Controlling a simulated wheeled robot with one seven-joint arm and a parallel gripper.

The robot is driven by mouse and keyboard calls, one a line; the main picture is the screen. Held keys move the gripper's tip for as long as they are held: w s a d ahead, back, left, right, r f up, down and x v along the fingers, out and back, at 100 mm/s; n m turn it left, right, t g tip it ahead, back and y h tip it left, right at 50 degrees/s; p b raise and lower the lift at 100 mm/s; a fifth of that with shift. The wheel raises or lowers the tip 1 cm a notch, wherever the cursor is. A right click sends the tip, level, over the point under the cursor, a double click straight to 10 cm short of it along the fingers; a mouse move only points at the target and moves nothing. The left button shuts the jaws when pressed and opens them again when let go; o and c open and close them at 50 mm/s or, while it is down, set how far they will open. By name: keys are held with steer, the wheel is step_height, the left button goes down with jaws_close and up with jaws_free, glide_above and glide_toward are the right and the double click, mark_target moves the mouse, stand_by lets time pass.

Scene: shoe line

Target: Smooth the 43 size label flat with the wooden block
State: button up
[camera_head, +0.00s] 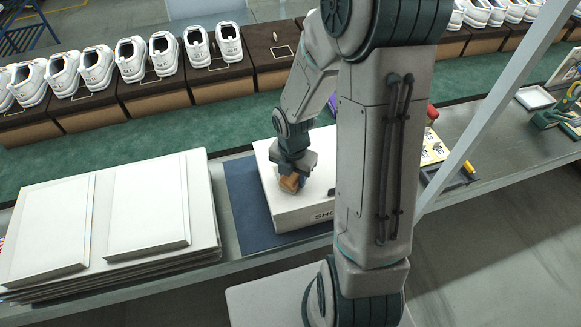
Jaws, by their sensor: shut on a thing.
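My gripper (292,178) is shut on the wooden block (289,184), a small tan piece. It is over the white shoe box (292,214), which lies on a dark blue mat (240,196). The block is at or just above the box; I cannot tell whether it touches. The 43 size label is not visible; my gripper and arm cover part of the box. Part of dark lettering shows on the box's front side.
A stack of flat white cartons (145,205) lies left of the mat. Behind the bench, white shoes (164,54) stand on brown boxes along a green strip. Yellow label sheets (434,150) and a green tool (551,118) lie to the right. My arm blocks the middle.

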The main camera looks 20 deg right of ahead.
steer(key=shift+s+f, duration=0.1)
steer(key=shift+s, duration=0.3)
steer(key=shift+w, duration=0.1)
steer(key=shift+w+p, duration=0.5)
steer(key=shift+w, duration=1.45)
step_height(320, 180, up, 6)
steer(key=p, duration=0.6)
steer(key=shift+r, duration=1.55)
